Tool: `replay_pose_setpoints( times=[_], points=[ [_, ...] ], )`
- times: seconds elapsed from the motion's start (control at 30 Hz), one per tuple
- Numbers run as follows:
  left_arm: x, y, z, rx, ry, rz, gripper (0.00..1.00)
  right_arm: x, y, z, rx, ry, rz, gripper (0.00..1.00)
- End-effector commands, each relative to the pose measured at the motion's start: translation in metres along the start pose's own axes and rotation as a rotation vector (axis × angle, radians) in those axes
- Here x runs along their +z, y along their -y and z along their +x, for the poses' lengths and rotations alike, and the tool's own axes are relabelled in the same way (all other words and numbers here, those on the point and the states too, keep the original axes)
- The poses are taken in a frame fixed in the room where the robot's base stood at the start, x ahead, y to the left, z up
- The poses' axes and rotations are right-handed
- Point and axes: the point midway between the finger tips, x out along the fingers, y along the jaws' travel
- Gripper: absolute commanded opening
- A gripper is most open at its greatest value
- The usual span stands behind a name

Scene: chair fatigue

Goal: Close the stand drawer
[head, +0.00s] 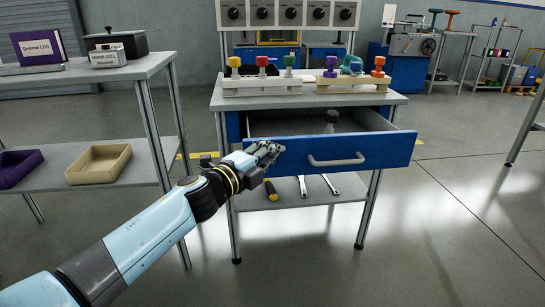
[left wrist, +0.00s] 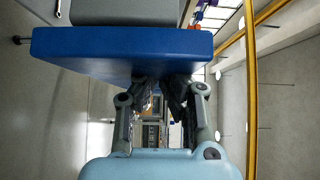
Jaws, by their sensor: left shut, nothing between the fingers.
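The stand drawer (head: 345,151) has a blue front with a grey bar handle (head: 337,160) and is pulled out of the stand (head: 373,99). A dark grey object (head: 331,120) stands inside it. My left gripper (head: 272,150) is shut and empty, at the left end of the drawer front. In the left wrist view the blue drawer front (left wrist: 130,45) lies just beyond my left fingertips (left wrist: 160,82); I cannot tell whether they touch it. My right gripper is not in view.
A rack of coloured-knob pieces (head: 262,86) stands on the stand's top. Tools (head: 304,186) lie on its lower shelf. A grey table (head: 100,74) with a tan tray (head: 99,164) stands to the left. The floor (head: 440,240) at front right is clear.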

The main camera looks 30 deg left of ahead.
Motion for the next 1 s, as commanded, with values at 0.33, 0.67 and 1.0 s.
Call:
replay_pose_setpoints(
  times=[0.33, 0.67, 1.0],
  points=[
    [0.044, -0.001, 0.044, 0.000, 0.002, 0.003, 0.00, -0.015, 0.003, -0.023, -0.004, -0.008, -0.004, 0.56],
    [0.084, -0.002, 0.083, 0.001, 0.001, 0.002, 0.00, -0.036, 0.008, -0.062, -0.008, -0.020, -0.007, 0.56],
    [0.105, -0.001, 0.105, 0.001, 0.001, 0.001, 0.00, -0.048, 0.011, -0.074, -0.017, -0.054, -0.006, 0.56]
  ],
)
